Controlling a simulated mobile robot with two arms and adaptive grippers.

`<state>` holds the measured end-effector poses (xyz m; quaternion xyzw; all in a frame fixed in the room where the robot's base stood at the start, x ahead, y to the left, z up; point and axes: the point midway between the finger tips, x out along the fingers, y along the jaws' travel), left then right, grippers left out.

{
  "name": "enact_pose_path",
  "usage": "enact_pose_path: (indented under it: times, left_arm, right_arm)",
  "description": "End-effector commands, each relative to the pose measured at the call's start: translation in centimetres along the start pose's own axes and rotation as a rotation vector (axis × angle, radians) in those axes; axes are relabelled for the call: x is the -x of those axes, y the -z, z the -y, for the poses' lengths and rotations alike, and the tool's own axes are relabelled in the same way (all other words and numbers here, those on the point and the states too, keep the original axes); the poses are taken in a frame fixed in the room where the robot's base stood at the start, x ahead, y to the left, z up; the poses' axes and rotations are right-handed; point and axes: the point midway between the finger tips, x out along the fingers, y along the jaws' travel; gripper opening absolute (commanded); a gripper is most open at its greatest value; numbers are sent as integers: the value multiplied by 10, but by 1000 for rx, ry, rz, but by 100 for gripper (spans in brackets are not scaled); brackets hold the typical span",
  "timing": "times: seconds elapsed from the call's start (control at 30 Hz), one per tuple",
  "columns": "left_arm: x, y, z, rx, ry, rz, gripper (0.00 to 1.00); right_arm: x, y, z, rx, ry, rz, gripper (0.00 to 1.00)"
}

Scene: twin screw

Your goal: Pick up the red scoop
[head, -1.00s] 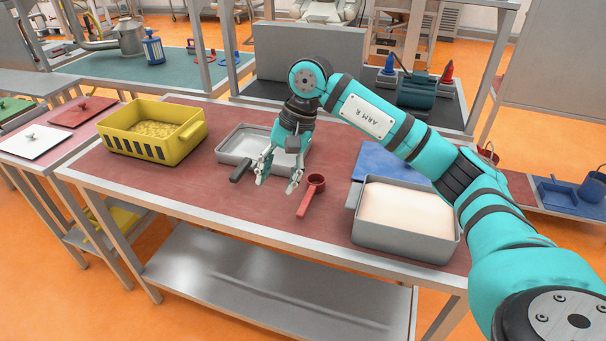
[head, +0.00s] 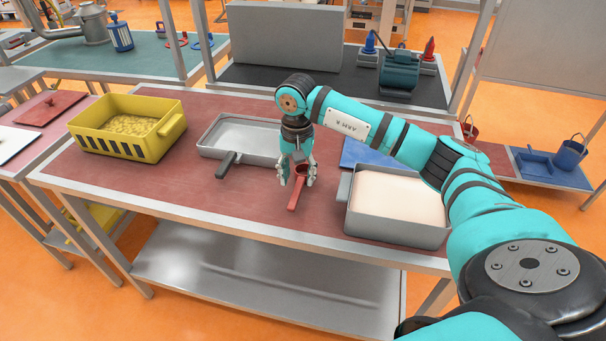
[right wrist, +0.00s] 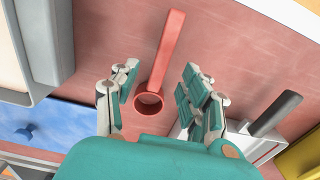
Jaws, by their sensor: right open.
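The red scoop (head: 295,194) lies on the reddish tabletop (head: 240,200), its handle pointing toward the front edge in the head view. In the right wrist view the red scoop (right wrist: 168,60) has its round cup between the fingers and its handle running away from my palm. My right gripper (head: 298,182) is open, with its fingers on either side of the scoop's cup. It also shows in the right wrist view (right wrist: 160,92), with a gap to the scoop on both sides. My left gripper is not in view.
A grey tub of pale powder (head: 396,238) stands close on the right. A shallow grey tray (head: 212,153) with a dark handle is behind on the left. A yellow bin (head: 125,150) stands further left. A blue sheet (head: 365,150) lies behind the tub.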

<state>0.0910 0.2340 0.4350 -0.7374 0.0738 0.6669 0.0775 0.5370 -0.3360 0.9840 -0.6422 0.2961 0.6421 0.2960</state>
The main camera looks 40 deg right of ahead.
Motion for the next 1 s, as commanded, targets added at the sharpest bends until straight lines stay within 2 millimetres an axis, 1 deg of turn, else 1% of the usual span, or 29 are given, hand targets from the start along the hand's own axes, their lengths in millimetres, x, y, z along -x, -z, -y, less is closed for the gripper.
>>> enact_pose_path:
  times: [0.03,0.13,0.27,0.33,0.43,0.53,0.7,0.77,1.0]
  left_arm:
    - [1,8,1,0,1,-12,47]
    - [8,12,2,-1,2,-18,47]
    - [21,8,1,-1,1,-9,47]
    - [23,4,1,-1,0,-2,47]
    - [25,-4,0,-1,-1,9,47]
    - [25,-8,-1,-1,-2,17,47]
    - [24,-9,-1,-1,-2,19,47]
    - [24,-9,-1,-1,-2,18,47]
    - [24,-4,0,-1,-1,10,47]
  right_arm:
    - [-2,0,0,0,0,0,46]
    - [-9,-2,0,0,-3,3,46]
    - [-28,-5,1,0,-4,5,46]
    - [-40,-5,1,0,-2,4,46]
    - [-50,-4,1,-1,-2,2,46]
    - [-54,-4,1,0,0,0,46]
    - [-54,-3,2,0,0,0,46]
    - [-54,-3,1,0,0,0,40]
    - [-54,-3,1,0,0,0,8]
